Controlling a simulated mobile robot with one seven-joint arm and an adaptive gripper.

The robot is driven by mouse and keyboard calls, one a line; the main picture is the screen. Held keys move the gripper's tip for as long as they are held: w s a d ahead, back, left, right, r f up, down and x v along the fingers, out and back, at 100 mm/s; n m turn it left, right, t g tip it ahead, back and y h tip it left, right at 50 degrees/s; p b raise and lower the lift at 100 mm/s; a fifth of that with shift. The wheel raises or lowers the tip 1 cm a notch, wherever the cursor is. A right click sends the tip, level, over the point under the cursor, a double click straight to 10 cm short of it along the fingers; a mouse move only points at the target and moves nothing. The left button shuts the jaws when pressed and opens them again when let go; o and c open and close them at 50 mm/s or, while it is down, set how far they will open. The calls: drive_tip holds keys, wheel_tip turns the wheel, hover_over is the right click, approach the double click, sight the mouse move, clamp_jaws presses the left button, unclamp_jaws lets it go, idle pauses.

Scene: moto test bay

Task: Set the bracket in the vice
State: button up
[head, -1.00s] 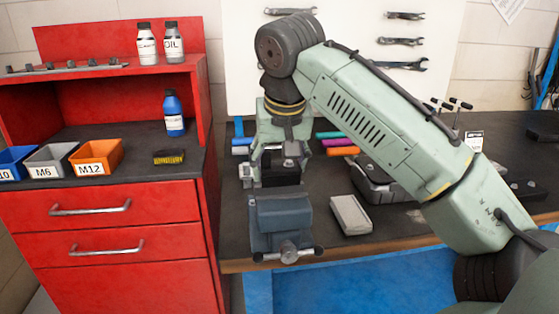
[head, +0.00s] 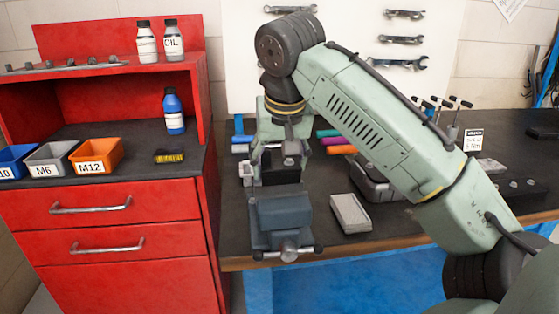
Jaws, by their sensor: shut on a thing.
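The blue-grey vice (head: 281,217) stands at the front edge of the dark workbench, its handle bar facing me. Its jaw area at the back is dark and partly covered by my gripper. My gripper (head: 276,165) points down just behind and over the vice's rear part. It is shut on a small grey piece (head: 290,161), which seems to be the bracket. The piece is mostly hidden by the fingers. I cannot tell whether it touches the vice jaws.
A pale grey block (head: 350,213) lies right of the vice. A grey case (head: 372,185) sits behind it, partly under my arm. Coloured rolls (head: 330,140) lie at the back. The red cabinet (head: 95,240) with bins (head: 97,155) and bottles stands left.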

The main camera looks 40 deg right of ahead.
drive_tip(key=shift+f+b, duration=0.9)
drive_tip(key=shift+f, duration=0.45)
drive_tip(key=o, duration=1.4)
drive_tip(key=v, duration=1.2)
